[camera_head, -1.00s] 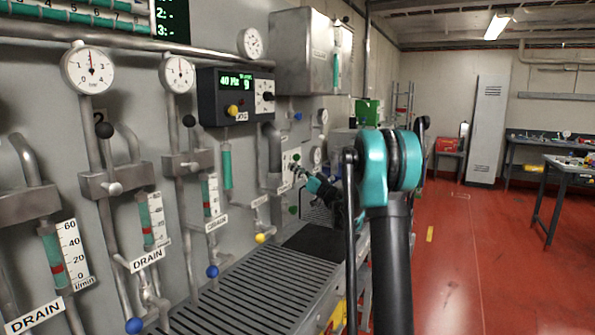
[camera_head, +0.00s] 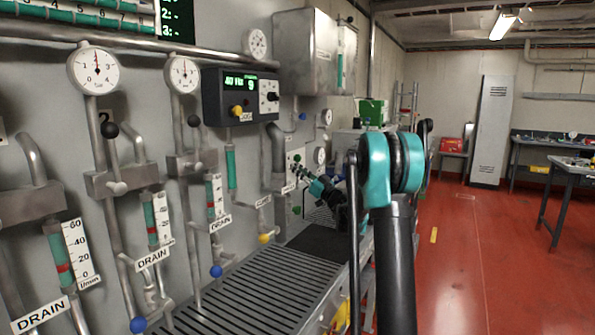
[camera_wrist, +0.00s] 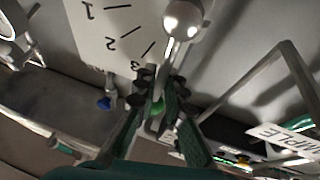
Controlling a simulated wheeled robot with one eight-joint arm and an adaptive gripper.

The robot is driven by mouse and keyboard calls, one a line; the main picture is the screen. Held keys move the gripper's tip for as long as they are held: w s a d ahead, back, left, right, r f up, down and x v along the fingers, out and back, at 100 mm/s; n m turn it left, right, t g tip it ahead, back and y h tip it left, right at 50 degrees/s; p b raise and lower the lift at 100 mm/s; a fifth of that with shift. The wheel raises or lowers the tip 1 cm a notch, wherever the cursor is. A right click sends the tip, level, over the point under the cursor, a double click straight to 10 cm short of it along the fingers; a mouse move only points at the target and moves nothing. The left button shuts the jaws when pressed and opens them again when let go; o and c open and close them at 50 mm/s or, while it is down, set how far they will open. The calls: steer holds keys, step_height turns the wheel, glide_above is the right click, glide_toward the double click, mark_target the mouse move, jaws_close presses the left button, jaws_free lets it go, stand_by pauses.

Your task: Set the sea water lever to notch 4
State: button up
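In the wrist view, the sea water lever (camera_wrist: 171,52) runs from a shiny round metal hub down between the fingers of my gripper (camera_wrist: 160,80). A green knob (camera_wrist: 157,107) shows between the fingers. The fingers slope inward and their tips appear closed on both sides of the lever shaft. The white scale plate (camera_wrist: 92,32) has marks 1 and 2 and a partly hidden one that looks like 3. The lever lies past these marks, and any mark beneath it is hidden. In the head view, my gripper (camera_head: 303,174) is at a small wall panel (camera_head: 296,160).
In the wrist view, a SAMPLE label (camera_wrist: 290,132) and pipework (camera_wrist: 285,75) are at the right, and a blue knob (camera_wrist: 104,103) is at the left. In the head view, gauges, pipes and DRAIN valves line the wall above a slatted grate (camera_head: 250,290).

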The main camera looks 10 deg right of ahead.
steer(key=o, duration=0.4)
steer(key=v, duration=1.2)
